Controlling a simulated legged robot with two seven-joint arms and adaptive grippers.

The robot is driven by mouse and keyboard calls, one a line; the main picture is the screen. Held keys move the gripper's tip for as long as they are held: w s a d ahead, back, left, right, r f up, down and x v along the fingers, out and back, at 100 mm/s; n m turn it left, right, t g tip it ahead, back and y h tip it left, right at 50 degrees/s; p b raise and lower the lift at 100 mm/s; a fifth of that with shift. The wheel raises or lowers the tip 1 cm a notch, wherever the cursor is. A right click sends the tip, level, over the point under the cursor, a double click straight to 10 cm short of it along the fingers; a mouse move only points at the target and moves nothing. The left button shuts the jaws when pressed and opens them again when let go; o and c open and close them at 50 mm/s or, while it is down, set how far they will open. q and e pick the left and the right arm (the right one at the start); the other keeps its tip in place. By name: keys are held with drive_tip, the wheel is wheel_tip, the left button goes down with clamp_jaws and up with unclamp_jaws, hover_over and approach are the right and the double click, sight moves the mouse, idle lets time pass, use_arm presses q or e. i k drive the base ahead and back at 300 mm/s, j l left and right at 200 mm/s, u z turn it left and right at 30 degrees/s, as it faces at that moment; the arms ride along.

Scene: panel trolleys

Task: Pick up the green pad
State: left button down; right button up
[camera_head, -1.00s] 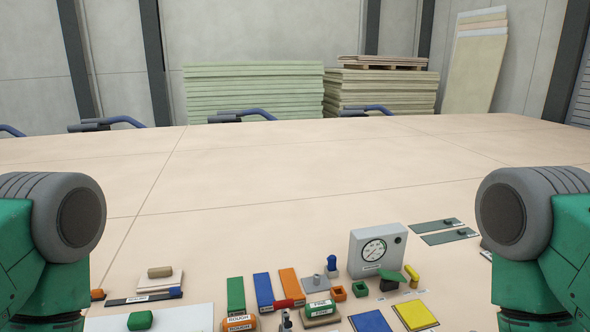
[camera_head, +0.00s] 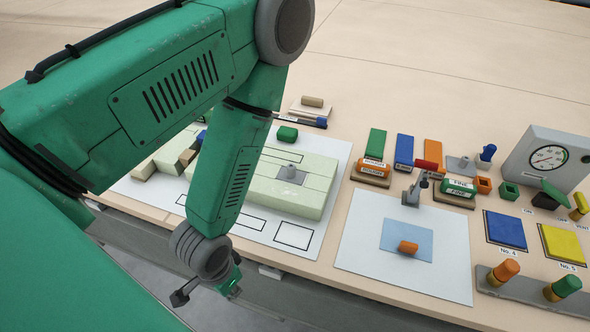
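A small rounded green pad (camera_head: 287,133) lies at the back of a white sheet (camera_head: 341,158), behind a pale green panel block (camera_head: 300,172). A flat green strip (camera_head: 376,143) lies further right, beside blue and orange strips. My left arm crosses the left half of the view. My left gripper (camera_head: 208,290) hangs low, in front of the table edge, with its fingers apart and nothing seen between them. It is well in front of the green pad and not touching it. My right gripper is out of view.
Pale blocks (camera_head: 170,155) are partly hidden behind my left arm. Sanding blocks (camera_head: 373,170), a small clamp-like tool (camera_head: 415,188), a dial gauge box (camera_head: 549,158), and blue (camera_head: 505,230) and yellow (camera_head: 565,246) pads stand right. A second sheet (camera_head: 365,262) holds an orange-handled piece (camera_head: 408,247).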

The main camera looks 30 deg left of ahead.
sight(285, 134)
drive_tip(key=j+u, duration=0.1)
drive_tip(key=u, duration=1.05)
drive_tip(key=k+j, duration=0.05)
